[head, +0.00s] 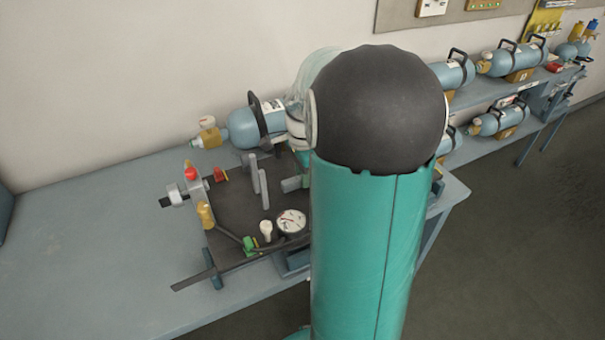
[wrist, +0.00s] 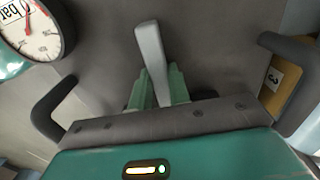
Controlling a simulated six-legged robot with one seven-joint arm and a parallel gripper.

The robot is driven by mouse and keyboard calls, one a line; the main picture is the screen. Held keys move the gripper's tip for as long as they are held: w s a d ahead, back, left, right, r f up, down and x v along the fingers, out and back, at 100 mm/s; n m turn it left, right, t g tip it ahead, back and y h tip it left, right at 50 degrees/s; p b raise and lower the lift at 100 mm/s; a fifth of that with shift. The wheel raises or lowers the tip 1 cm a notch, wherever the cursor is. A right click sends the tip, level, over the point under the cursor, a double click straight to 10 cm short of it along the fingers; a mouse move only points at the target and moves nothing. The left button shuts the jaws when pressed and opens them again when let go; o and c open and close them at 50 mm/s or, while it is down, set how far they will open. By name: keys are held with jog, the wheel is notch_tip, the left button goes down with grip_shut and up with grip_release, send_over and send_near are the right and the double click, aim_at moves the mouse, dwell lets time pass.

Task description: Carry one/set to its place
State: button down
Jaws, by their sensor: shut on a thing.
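In the wrist view my gripper (wrist: 158,92) shows two short green fingers closed around the lower part of a pale grey post (wrist: 150,50). What the post belongs to below the fingers is hidden. In the head view my teal arm covers my gripper. A breathing set with a blue cylinder (head: 243,128) and a black hoop lies at the back of the bench, partly behind my arm. A dark plate (head: 236,205) in front of it carries grey uprights, yellow and red fittings, a hose and a round gauge (head: 291,221). A gauge also shows in the wrist view (wrist: 28,32).
The blue-grey bench (head: 70,235) is clear at the left. Several more sets, such as one blue cylinder (head: 515,60), lie on racks at the right. An ochre block (wrist: 290,80) with a tag reading 3 is right of my fingers. The wall closes off the back.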

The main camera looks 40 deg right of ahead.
jog(key=shift+w+f, duration=0.1)
jog(key=shift+f, duration=1.8)
dwell(0.5)
jog(key=c, duration=1.3)
grip_release()
jog(key=shift+o, duration=0.2)
jog(key=shift+a+f, duration=0.1)
jog(key=shift+f, duration=0.05)
notch_tip(320, 180, up, 14)
jog(key=s+a+r+n+t, duration=0.1)
jog(key=s+a+n, duration=0.4)
jog(key=a+n, duration=0.5)
jog(key=s+a+r+n+t, duration=0.1)
jog(key=s+a+n+t, duration=0.3)
jog(key=a+n, duration=0.7)
jog(key=s+a, duration=0.1)
jog(key=a, duration=0.5)
jog(key=shift+s+r+t, duration=0.2)
jog(key=shift+s+t, duration=0.1)
jog(key=shift+s, duration=0.1)
